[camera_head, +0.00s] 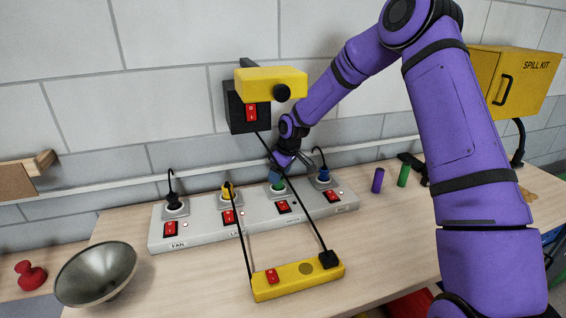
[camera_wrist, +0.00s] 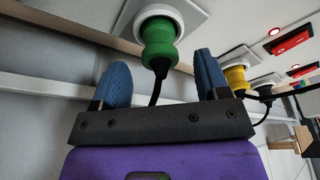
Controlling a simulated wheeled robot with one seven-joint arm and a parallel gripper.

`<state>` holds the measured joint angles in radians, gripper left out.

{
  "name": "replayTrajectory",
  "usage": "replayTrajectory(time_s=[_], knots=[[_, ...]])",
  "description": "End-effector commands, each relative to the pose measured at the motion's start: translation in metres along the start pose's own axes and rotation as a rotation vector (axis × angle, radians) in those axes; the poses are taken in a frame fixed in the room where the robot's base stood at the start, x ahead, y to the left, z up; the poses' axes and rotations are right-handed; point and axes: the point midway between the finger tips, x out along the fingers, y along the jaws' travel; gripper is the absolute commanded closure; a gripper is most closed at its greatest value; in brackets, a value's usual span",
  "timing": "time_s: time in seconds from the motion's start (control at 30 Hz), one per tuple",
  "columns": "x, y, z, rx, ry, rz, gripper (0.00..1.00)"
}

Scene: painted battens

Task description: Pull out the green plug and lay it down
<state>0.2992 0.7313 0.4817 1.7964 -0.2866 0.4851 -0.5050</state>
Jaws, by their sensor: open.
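The green plug (camera_wrist: 160,47) sits in a round white socket in the wrist view, its black cord hanging from its end. In the head view it shows as a small green patch (camera_head: 278,187) on the grey power strip (camera_head: 190,232), partly hidden by my gripper. My gripper (camera_wrist: 162,75) is open, with one blue finger on each side of the plug's cord end. Gaps show between the fingers and the plug. In the head view my gripper (camera_head: 281,170) is right at this socket.
A black-corded plug (camera_head: 173,199), a yellow plug (camera_head: 228,191) and a blue plug (camera_head: 324,174) stand in the neighbouring sockets. A yellow bar (camera_head: 298,281) with black cords lies in front. A metal bowl (camera_head: 96,272) is at left. Bare tabletop (camera_head: 385,235) shows right of the strip.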

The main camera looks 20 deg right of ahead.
Motion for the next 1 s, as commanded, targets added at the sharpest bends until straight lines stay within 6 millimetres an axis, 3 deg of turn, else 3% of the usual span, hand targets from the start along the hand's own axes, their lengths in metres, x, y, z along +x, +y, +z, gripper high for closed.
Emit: replayTrajectory(time_s=[0.2,0.57,0.6,0.83,0.87,0.9,1.0], knots=[[0.021,0.000,0.000,0.001,0.000,-0.001,0.31],[0.025,0.000,0.000,0.000,0.000,0.000,0.31],[0.025,0.000,0.000,0.000,0.000,0.000,0.34],[0.025,0.000,0.000,0.001,0.000,0.000,0.85],[0.025,0.000,0.000,0.001,0.000,0.000,0.85],[0.025,0.000,0.000,0.001,0.000,0.000,0.70],[0.025,0.000,0.000,0.001,0.000,0.000,0.89]])
